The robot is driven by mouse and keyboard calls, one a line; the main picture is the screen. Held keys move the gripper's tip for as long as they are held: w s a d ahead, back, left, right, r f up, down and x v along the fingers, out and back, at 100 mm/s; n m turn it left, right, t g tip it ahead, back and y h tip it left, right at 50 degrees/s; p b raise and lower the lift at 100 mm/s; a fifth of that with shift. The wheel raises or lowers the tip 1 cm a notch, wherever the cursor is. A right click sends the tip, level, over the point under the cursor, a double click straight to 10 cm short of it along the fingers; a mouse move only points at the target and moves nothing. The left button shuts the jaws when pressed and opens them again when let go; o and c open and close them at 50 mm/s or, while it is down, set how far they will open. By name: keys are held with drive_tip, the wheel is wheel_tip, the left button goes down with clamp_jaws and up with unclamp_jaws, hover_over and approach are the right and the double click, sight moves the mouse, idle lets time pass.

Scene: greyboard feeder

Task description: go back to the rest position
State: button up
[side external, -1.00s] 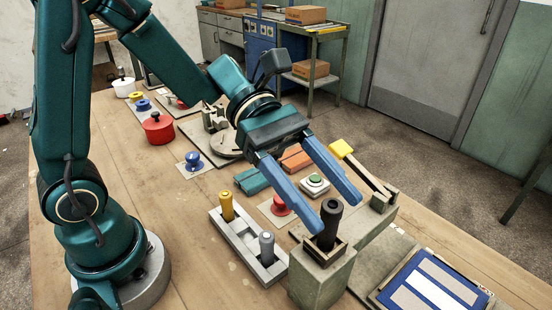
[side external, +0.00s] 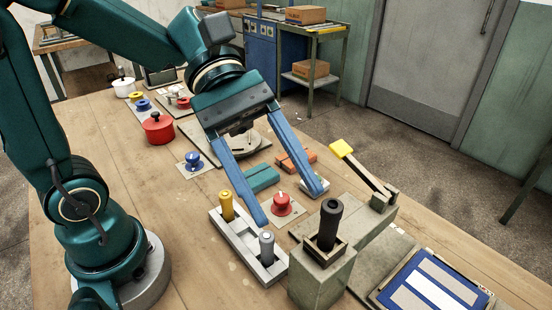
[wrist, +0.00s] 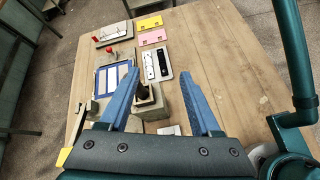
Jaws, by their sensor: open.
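My gripper (side external: 291,207) is open, with its two blue fingers spread and nothing between them. In the side view it hangs above the middle of the table, left of the black-handled post (side external: 329,225) on its grey-green block. The black handle stands upright and apart from the fingers. In the wrist view my gripper (wrist: 169,90) shows at the bottom, with the block and its black handle (wrist: 143,91) beyond and between the fingers in the picture.
A grey tray with a yellow and a grey knob (side external: 266,244) is close below the left finger. A red button (side external: 281,204), a yellow-ended lever (side external: 342,149), a red pot (side external: 158,128) and a blue panel (side external: 430,285) stand around. Bare wood lies at the front left.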

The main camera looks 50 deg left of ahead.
drive_tip(key=s+a+f+m+t+y, duration=0.1)
drive_tip(key=a+f+m+t+y, duration=0.1)
drive_tip(key=a+m+y, duration=0.3)
drive_tip(key=s+a+f+m+t+y, duration=0.1)
drive_tip(key=a+f+m+t+y, duration=0.2)
drive_tip(key=a+m+y, duration=0.3)
drive_tip(key=a+m+t, duration=0.1)
drive_tip(key=a+m, duration=0.1)
drive_tip(key=m, duration=0.1)
drive_tip(key=shift+s+a, duration=0.15)
drive_tip(key=shift+s, duration=0.1)
